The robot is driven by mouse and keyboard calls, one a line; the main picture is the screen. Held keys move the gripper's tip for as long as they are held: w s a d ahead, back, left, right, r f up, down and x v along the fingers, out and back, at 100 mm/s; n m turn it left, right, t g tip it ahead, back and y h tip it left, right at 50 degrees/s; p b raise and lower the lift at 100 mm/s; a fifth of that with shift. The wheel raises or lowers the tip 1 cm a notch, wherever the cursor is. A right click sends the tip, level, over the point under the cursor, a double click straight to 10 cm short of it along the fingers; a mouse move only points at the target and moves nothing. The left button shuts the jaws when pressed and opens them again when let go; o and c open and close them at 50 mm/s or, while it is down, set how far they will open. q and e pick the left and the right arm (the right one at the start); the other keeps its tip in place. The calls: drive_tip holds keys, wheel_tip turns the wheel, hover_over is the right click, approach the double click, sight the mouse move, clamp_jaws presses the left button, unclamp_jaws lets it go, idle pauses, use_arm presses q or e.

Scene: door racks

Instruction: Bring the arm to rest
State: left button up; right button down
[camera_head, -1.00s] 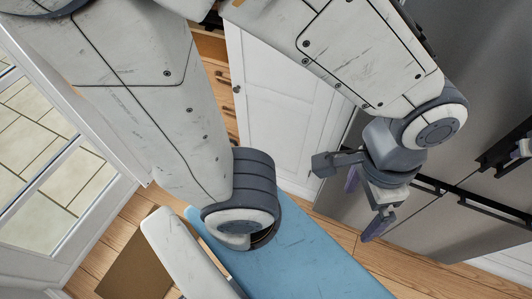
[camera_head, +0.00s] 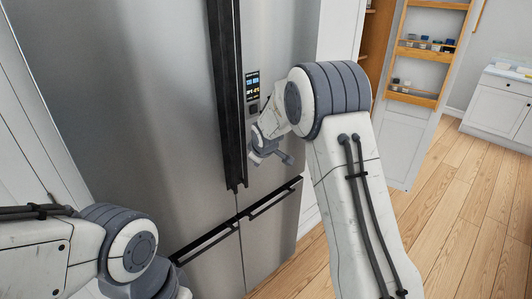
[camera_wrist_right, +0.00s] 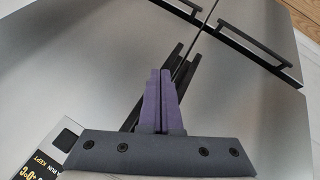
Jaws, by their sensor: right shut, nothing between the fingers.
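My right arm stands at the centre right of the head view. Its gripper (camera_head: 272,155) is in front of the steel fridge (camera_head: 150,120), close to it in the picture; I cannot tell the gap. In the right wrist view the purple fingers of the right gripper (camera_wrist_right: 158,75) are together with nothing between them. The fridge (camera_wrist_right: 90,60) fills most of that view behind them. My left arm enters at the lower left of the head view; its gripper is not visible.
The fridge has dark upright handles (camera_head: 232,110), a lit display (camera_head: 253,88) and dark lower handles (camera_head: 273,198). Wooden door racks (camera_head: 420,53) with small items stand at the upper right. A white cabinet (camera_head: 497,105) is at the far right. The wooden floor (camera_head: 465,215) there is clear.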

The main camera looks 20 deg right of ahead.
wheel_tip(320, 180, up, 4)
drive_tip(key=s+d, duration=0.2)
drive_tip(key=s+a+f+g+y+b, duration=0.15)
drive_tip(key=s+a+g+b, duration=0.25)
drive_tip(key=s+a, duration=1.5)
drive_tip(key=s+f+g+b, duration=0.1)
drive_tip(key=s, duration=1.1)
drive_tip(key=s+f+g+b, duration=0.1)
drive_tip(key=s+f+g, duration=0.1)
drive_tip(key=s, duration=1)
drive_tip(key=shift+d+f, duration=0.25)
drive_tip(key=shift+d, duration=0.05)
